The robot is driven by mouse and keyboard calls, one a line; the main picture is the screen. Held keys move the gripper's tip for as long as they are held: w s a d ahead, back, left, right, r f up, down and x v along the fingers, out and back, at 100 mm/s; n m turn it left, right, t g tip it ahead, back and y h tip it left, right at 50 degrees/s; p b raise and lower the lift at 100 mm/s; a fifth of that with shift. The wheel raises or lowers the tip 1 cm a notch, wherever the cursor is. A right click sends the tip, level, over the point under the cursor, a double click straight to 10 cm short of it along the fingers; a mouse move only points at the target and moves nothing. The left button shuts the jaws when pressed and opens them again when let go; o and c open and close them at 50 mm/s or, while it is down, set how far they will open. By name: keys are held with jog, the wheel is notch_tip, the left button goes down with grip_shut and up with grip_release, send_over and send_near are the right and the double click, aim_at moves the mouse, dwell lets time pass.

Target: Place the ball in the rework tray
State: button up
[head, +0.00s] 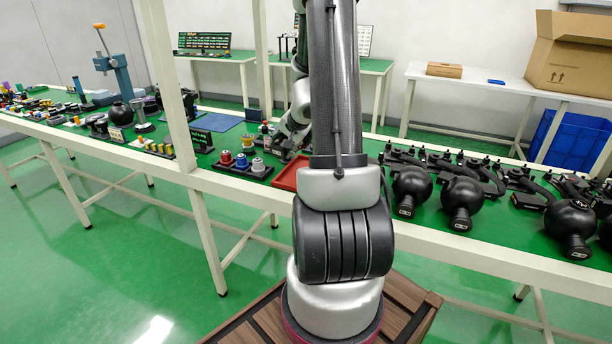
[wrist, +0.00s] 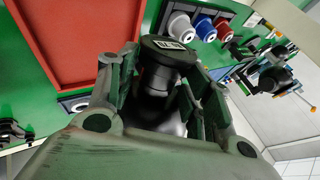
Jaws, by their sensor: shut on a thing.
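My gripper (wrist: 160,92) is shut on a black ball (wrist: 160,78), a gimbal-camera body whose capped neck with a white label shows between the fingers in the wrist view. Its round part is mostly hidden low between the fingers. The red tray (wrist: 72,40) lies beside the gripper at upper left there and looks empty where it shows. In the head view the red tray (head: 290,175) is on the green bench, partly hidden by my arm. My gripper (head: 285,148) is small there, just behind the tray. I cannot make out the held ball in that view.
A dark rack with red, blue and white round connectors (head: 243,163) stands just left of the tray. Several black gimbal balls (head: 461,198) line the bench at right. A white post (head: 168,80) rises from the bench's front edge at left.

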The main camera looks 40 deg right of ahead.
jog(key=s+d, duration=0.3)
jog(key=d, duration=0.2)
jog(key=shift+n+y, duration=0.5)
jog(key=shift+n, duration=0.2)
jog(key=shift+s+a+f, duration=0.1)
jog(key=shift+s+f, duration=0.1)
jog(key=shift+f, duration=2.25)
jog(key=shift+s+a+f, duration=0.1)
jog(key=shift+s+f, duration=0.05)
jog(key=shift+f, duration=2.3)
jog(key=shift+f, duration=0.1)
jog(key=o, duration=1.4)
